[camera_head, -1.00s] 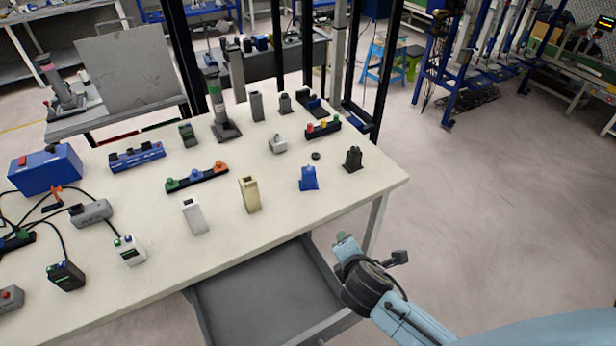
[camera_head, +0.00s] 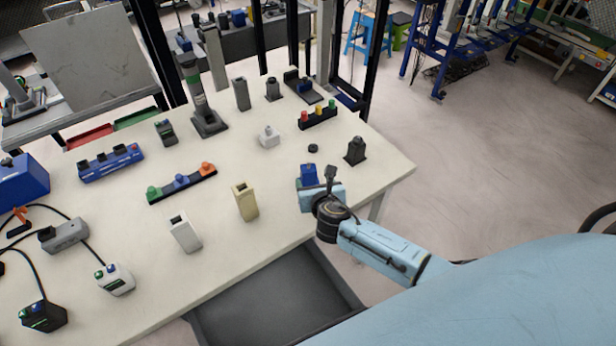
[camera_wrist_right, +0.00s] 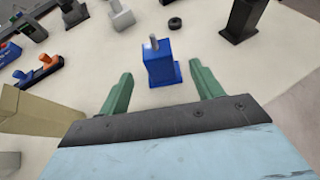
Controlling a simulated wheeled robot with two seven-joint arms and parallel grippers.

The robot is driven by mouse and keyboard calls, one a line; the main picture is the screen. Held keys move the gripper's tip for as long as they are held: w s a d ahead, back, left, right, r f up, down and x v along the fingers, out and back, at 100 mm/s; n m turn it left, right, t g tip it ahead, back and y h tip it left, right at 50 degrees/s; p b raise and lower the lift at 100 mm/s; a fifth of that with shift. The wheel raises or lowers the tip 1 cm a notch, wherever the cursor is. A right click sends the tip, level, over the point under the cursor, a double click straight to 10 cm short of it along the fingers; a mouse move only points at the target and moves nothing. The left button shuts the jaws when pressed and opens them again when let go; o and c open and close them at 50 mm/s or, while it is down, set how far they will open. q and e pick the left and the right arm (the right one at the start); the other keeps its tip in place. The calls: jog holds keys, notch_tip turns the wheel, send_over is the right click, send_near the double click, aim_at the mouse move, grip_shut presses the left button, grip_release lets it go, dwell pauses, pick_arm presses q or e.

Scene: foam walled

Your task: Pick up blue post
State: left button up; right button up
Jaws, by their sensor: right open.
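The blue post (camera_head: 308,173) stands upright on the table near its right front edge. In the right wrist view the blue post (camera_wrist_right: 160,66) is ahead of my right gripper (camera_wrist_right: 161,84), roughly midway between its two green fingers, which are spread open. In the head view my right gripper (camera_head: 316,190) is at the near side of the post and hides its lower part. I cannot tell if the fingers touch it; in the wrist view they look apart from it. My left gripper is not in view.
A black post (camera_head: 355,151) stands right of the blue post, and a beige post (camera_head: 245,202) to its left. A small black ring (camera_head: 312,148) lies behind it. A white post (camera_head: 185,234) stands further left. An open grey drawer (camera_head: 270,300) juts out below the table's front edge.

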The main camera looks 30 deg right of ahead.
aim_at(310, 174)
jog(key=shift+w+d+f, duration=0.15)
jog(key=shift+w+f, duration=0.2)
jog(key=shift+w, duration=0.2)
jog(key=shift+b+x, duration=0.3)
jog(key=shift+x, duration=0.45)
jog(key=b+x, duration=0.1)
jog(key=x, duration=0.2)
jog(key=shift+w, duration=0.35)
jog(key=shift+w+b, duration=0.3)
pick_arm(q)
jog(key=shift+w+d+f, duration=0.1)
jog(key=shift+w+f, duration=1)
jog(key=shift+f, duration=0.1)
pick_arm(e)
jog(key=shift+w, duration=0.1)
jog(key=shift+c, duration=0.4)
jog(key=c, duration=1.1)
